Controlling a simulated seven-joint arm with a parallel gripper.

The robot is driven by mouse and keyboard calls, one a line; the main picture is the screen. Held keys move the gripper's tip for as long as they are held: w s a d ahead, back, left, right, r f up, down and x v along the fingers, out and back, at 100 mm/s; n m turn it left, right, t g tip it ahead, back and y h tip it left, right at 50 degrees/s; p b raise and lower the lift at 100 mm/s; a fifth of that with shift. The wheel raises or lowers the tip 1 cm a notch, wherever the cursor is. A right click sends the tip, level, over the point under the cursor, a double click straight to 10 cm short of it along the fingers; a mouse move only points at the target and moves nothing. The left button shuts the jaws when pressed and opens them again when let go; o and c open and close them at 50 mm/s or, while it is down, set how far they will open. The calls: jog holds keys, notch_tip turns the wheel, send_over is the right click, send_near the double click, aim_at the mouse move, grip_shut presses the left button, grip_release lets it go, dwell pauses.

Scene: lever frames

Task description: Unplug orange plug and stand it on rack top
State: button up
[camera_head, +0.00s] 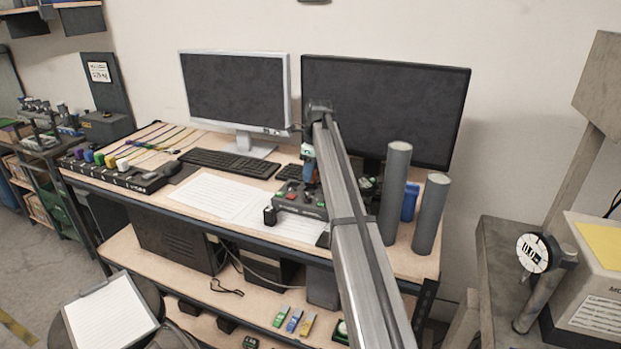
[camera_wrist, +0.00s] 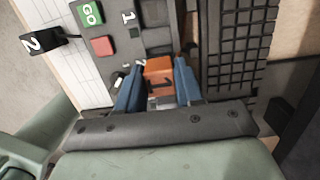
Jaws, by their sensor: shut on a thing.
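In the wrist view, an orange block (camera_wrist: 159,77) with a dark mark on its face sits between the two blue fingers of my gripper (camera_wrist: 158,84). The fingers are closed on its sides. It is over the dark control panel (camera_wrist: 125,45); whether it is attached there or free is hidden. In the head view, my gripper (camera_head: 308,168) is low over the same panel (camera_head: 300,203), and my arm hides part of it. A black strip (camera_head: 140,182) with purple, blue, green, yellow and white plugs stands at the desk's left. No clear rack top shows.
The panel has a green GO button (camera_wrist: 88,13), a red button (camera_wrist: 102,46) and a black lever tagged 2 (camera_wrist: 32,42). A keyboard (camera_head: 230,163), two monitors (camera_head: 385,105) and grey cylinders (camera_head: 394,195) surround it. Paper (camera_head: 210,193) lies flat left of the panel.

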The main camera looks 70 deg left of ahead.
jog(key=shift+r, duration=4.65)
jog(key=shift+s, duration=0.25)
jog(key=s+d+f, duration=0.2)
jog(key=s+d, duration=0.2)
jog(key=d, duration=0.4)
jog(key=s+d+f, duration=0.3)
jog(key=s+d, duration=0.1)
jog(key=d, duration=0.3)
jog(key=shift+f, duration=4.75)
jog(key=shift+f, duration=0.1)
jog(key=o, duration=1)
